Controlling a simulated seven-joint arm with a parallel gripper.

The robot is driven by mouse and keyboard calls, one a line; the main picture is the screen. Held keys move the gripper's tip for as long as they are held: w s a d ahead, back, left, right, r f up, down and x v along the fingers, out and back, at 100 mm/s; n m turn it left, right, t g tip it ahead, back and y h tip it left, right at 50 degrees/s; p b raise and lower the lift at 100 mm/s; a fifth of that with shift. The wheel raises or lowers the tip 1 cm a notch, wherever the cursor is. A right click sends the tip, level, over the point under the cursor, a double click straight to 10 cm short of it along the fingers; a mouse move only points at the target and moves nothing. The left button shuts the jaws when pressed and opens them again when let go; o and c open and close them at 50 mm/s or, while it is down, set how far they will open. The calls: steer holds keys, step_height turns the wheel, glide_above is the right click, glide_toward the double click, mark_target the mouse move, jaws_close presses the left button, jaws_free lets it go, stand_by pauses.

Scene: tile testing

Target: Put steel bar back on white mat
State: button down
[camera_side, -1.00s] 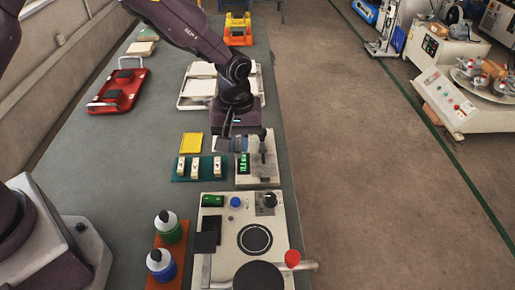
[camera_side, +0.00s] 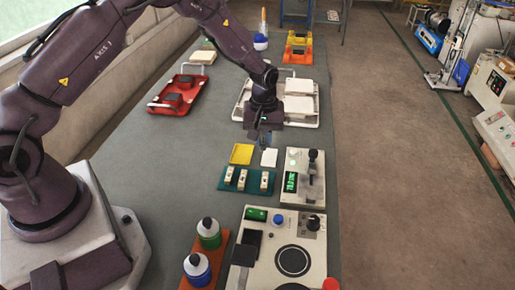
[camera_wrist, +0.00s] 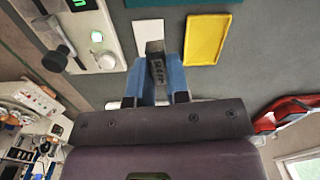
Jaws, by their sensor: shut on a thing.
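My gripper (camera_wrist: 157,65) is shut on the steel bar (camera_wrist: 154,47), a small grey block with dark marks on its side, held between two blue fingers. In the side view my gripper (camera_side: 265,138) is just behind the white mat (camera_side: 269,157), and the bar is too small to make out there. The white mat (camera_wrist: 149,30) also shows in the wrist view, just beyond the bar, which overlaps its near edge in the picture. I cannot tell how high the bar is above the table.
A yellow mat (camera_side: 241,154) lies left of the white mat. A tester with a green display (camera_side: 291,181) and lever stands to the right. A teal rack with several white pieces (camera_side: 249,187) is in front. A white tray (camera_side: 241,112) lies behind my gripper.

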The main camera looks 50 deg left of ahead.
mark_target(269, 157)
steer(key=w, duration=0.2)
steer(key=shift+w+a+r+m, duration=0.2)
steer(key=shift+w+a+m, duration=0.1)
steer(key=shift+a+m, duration=0.1)
steer(key=shift+w+r, duration=0.15)
steer(key=shift+w, duration=0.05)
steer(key=shift+s+f+m, duration=0.1)
steer(key=shift+f+m, duration=0.2)
steer(key=shift+f, duration=2.85)
steer(key=shift+f, duration=0.3)
steer(key=c, duration=0.6)
jaws_free()
steer(key=shift+d+r, duration=0.1)
steer(key=shift+r, duration=2.9)
